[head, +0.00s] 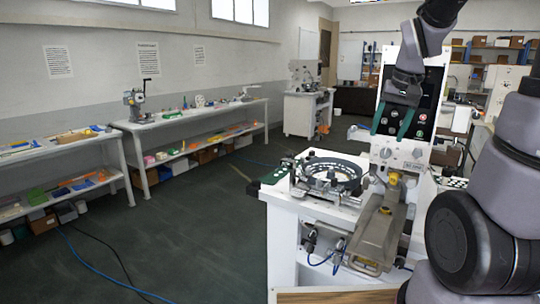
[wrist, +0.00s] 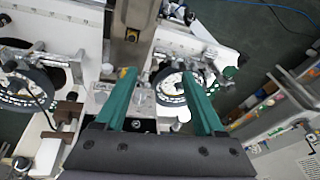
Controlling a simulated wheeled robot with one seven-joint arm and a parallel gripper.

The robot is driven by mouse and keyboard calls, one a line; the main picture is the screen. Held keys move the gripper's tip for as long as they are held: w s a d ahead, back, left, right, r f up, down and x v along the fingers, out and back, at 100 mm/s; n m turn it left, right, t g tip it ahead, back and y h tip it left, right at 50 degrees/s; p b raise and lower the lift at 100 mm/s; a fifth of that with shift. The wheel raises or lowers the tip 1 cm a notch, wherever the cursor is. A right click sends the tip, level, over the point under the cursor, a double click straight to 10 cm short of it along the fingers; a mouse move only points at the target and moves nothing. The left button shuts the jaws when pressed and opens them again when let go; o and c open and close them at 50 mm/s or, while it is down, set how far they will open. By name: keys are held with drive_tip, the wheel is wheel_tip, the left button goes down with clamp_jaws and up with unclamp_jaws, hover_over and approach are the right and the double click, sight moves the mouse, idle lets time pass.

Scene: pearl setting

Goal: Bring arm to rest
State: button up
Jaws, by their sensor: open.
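My gripper (head: 392,120) hangs from my arm in front of the upright control panel of the white machine in the head view. Its two green fingers point down and stand apart, with nothing between them. In the wrist view, my gripper (wrist: 158,76) shows its fingers spread above the machine, with a round ring-shaped fixture seen between and beyond them. My dark grey arm links fill the right side of the head view. No held object shows.
The white machine (head: 310,215) carries a round ring fixture (head: 332,172) and a grey metal unit (head: 372,238) below the panel (head: 412,105). Workbenches (head: 200,118) with tools and parts line the left wall. The dark floor (head: 190,220) between is mostly clear, with cables lying on it.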

drive_tip(key=s+a+r+t+y, duration=0.1)
drive_tip(key=s+a+r+t, duration=0.2)
drive_tip(key=s+a+r, duration=0.3)
drive_tip(key=s+r, duration=0.3)
drive_tip(key=s, duration=0.4)
drive_tip(key=shift+a+r+t, duration=0.15)
drive_tip(key=shift+a+t, duration=0.05)
drive_tip(key=shift+t, duration=0.2)
idle(0.6)
